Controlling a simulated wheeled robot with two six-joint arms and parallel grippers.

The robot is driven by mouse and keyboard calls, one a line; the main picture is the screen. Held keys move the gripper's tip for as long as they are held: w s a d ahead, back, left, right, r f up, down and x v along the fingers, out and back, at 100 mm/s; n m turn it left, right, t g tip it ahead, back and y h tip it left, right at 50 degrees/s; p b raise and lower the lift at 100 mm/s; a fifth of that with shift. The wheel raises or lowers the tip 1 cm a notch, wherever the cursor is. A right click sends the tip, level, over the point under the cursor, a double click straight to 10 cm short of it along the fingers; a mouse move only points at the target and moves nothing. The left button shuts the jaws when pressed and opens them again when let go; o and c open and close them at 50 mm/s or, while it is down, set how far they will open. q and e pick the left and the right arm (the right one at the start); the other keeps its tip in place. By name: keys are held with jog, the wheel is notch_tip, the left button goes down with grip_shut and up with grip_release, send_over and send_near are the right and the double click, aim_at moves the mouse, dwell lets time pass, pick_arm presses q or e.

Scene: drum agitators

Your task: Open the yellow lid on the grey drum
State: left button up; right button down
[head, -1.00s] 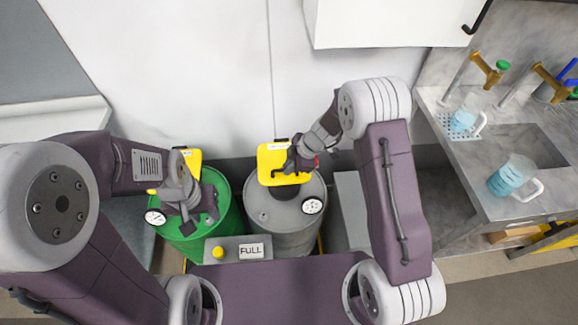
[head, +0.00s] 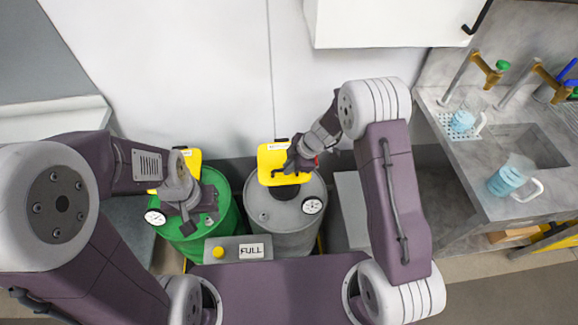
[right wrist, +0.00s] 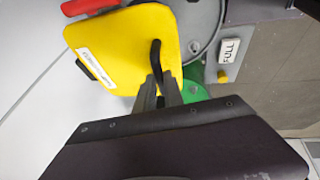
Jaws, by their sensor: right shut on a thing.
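The grey drum (head: 262,238) stands in the middle of the head view. In the right wrist view the yellow lid (right wrist: 112,42) has a black handle (right wrist: 155,50). My right gripper (head: 290,165) is shut on this handle; its fingers (right wrist: 162,88) also show in the right wrist view. My left gripper (head: 188,222) is over the green drum, apart from the grey one; its jaw state is unclear.
The green drum (head: 230,222) stands left of the grey one, with its own yellow lid (head: 193,157) raised. A grey box with a yellow button and a FULL label (head: 251,250) is in front. A counter (head: 480,185) with jugs and a sink is at right.

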jog(key=r+p, duration=0.1)
jog(key=p, duration=0.1)
jog(key=w+r+g+p, duration=0.1)
jog(key=p, duration=0.1)
jog(key=r+g+p, duration=0.1)
jog(key=r, duration=0.1)
jog(key=shift+w+p, duration=0.4)
jog(key=w+r+b, duration=0.1)
jog(key=w+r, duration=0.3)
jog(key=shift+w+r+g+b, duration=0.3)
jog(key=shift+w+r, duration=0.05)
jog(key=shift+r, duration=0.05)
jog(key=shift+d, duration=0.1)
jog(key=c, duration=1.5)
grip_release()
jog(key=shift+w+f, duration=0.1)
jog(key=shift+o, duration=0.2)
jog(key=b+v, duration=0.1)
jog(key=v, duration=0.8)
jog(key=shift+w, duration=0.2)
